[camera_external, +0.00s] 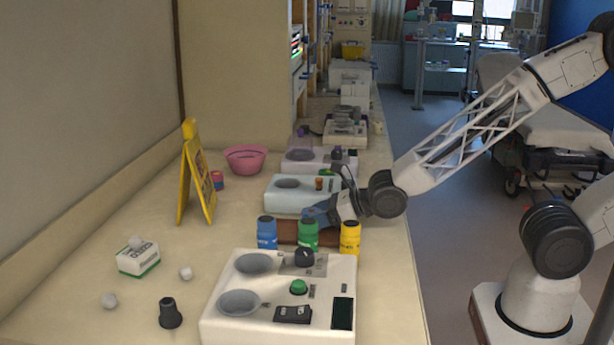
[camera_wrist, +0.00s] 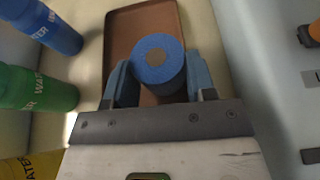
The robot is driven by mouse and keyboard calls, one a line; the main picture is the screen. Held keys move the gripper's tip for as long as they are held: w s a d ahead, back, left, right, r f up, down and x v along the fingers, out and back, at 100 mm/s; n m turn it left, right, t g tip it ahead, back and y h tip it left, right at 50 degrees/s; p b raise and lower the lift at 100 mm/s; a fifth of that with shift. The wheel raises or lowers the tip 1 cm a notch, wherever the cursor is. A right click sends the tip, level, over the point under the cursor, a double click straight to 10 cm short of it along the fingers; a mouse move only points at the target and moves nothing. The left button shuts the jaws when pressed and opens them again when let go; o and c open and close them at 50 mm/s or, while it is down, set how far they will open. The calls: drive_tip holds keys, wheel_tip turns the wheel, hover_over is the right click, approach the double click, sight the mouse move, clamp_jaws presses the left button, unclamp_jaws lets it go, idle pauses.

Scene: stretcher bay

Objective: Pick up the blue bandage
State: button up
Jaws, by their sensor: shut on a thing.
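The blue bandage (camera_wrist: 158,62) is a round roll with a brown core at its centre. In the wrist view it sits between the two blue fingers of my gripper (camera_wrist: 160,72), which press on its left and right sides. Behind it lies a brown tray (camera_wrist: 118,32); I cannot tell whether the roll touches the tray. In the external view my gripper (camera_external: 318,214) is low over the brown tray (camera_external: 287,231), behind the bottles. The roll is hard to tell from the blue fingers there.
Blue (camera_external: 267,233), green (camera_external: 307,234) and yellow (camera_external: 350,237) water bottles stand in front of the tray. White devices (camera_external: 302,194) lie behind and in front (camera_external: 225,320). A yellow sign (camera_external: 190,175) and pink bowl (camera_external: 245,160) stand left.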

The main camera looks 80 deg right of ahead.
drive_tip(key=shift+r, duration=0.1)
drive_tip(key=shift+r, duration=0.75)
wheel_tip(320, 180, up, 2)
drive_tip(key=shift+r, duration=0.1)
drive_tip(key=s, duration=1)
drive_tip(key=s+a+r, duration=0.1)
drive_tip(key=s, duration=0.5)
